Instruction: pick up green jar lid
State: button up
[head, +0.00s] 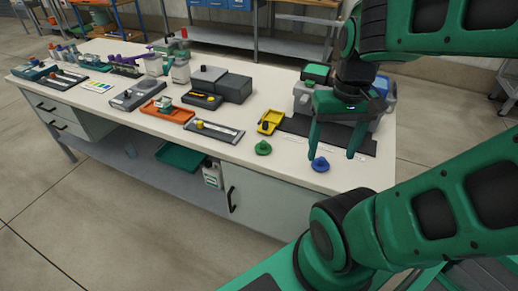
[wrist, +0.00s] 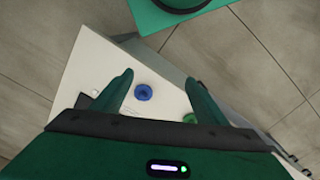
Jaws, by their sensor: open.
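The green jar lid (head: 263,148) lies on the white bench top near its front edge, with a knob on top. In the wrist view the green lid (wrist: 190,119) is partly hidden behind the right finger, close to the gripper body. My gripper (head: 331,155) is open and empty, fingers pointing down, to the right of the green lid and above the bench. In the wrist view the space between the fingertips (wrist: 158,82) holds no object at their level; a blue lid (wrist: 143,92) shows beyond it.
The blue lid (head: 320,165) lies near the bench's front edge, close to my fingers in the picture. A grey case (head: 384,103) stands behind my gripper.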

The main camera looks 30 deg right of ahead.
jog(key=w+d+n, duration=0.1)
jog(key=w+n, duration=0.2)
jog(key=n, duration=2.7)
send_over(264, 142)
notch_tip(264, 142, down, 5)
jog(key=shift+n, duration=0.3)
jog(key=f, duration=0.5)
jog(key=shift+w+f, duration=0.15)
jog(key=shift+w, duration=0.15)
jog(key=shift+s+f, duration=0.2)
jog(key=shift+f, duration=2.55)
jog(key=c, duration=1.1)
